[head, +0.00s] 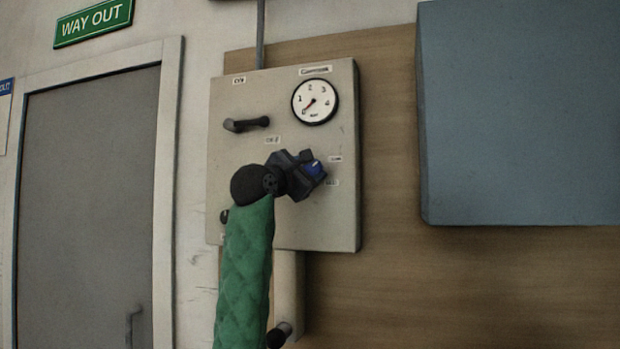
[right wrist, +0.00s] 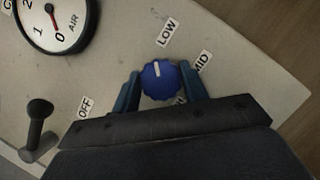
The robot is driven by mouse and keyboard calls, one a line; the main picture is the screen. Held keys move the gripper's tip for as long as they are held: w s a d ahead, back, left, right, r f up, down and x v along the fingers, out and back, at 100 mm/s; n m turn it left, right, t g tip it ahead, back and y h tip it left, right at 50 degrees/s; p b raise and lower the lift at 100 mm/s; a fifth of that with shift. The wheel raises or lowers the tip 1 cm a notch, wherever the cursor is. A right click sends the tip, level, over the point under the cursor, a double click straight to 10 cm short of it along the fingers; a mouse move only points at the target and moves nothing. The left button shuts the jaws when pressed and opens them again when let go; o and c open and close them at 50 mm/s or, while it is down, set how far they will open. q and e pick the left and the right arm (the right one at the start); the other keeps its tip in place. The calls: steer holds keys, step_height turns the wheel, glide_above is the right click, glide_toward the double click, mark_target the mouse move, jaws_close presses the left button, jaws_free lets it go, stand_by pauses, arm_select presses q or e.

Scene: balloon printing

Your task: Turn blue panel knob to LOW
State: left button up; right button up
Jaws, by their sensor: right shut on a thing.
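A blue knob (right wrist: 160,84) with a white pointer mark is on the grey panel (head: 340,110). My right gripper (right wrist: 160,73) is shut on it, with one finger on either side. In the right wrist view the pointer aims up and slightly left, close to the LOW label (right wrist: 167,32) but a little to its left. The OFF label (right wrist: 84,107) is at lower left and the MID label (right wrist: 203,62) is to the right. Another label below the knob is mostly hidden by the gripper. In the head view my right gripper (head: 311,173) mostly covers the knob (head: 316,169).
A round gauge (head: 315,102) with its red needle near 0 sits above the knob. A dark lever handle (head: 246,125) sticks out at the panel's upper left. A blue-grey box (head: 520,110) is on the wall to the right. A grey door (head: 85,200) is at left.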

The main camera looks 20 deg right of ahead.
steer(key=shift+f+m+b, duration=0.1)
steer(key=shift+m+b, duration=0.2)
steer(key=shift+m, duration=0.2)
arm_select(q)
steer(key=shift+w+d+f+t+h+b, duration=0.15)
steer(key=shift+d+b, duration=0.15)
steer(key=shift+d, duration=0.15)
steer(key=shift+s+d+f+t+h+b, duration=0.15)
steer(key=shift+d+b, duration=0.15)
steer(key=shift+d, duration=0.15)
arm_select(e)
steer(key=shift+m+g, duration=0.7)
steer(key=shift+m, duration=0.4)
arm_select(q)
steer(key=shift+w, duration=0.15)
arm_select(e)
steer(key=o, duration=0.9)
steer(key=shift+o, duration=0.2)
steer(key=shift+a, duration=0.1)
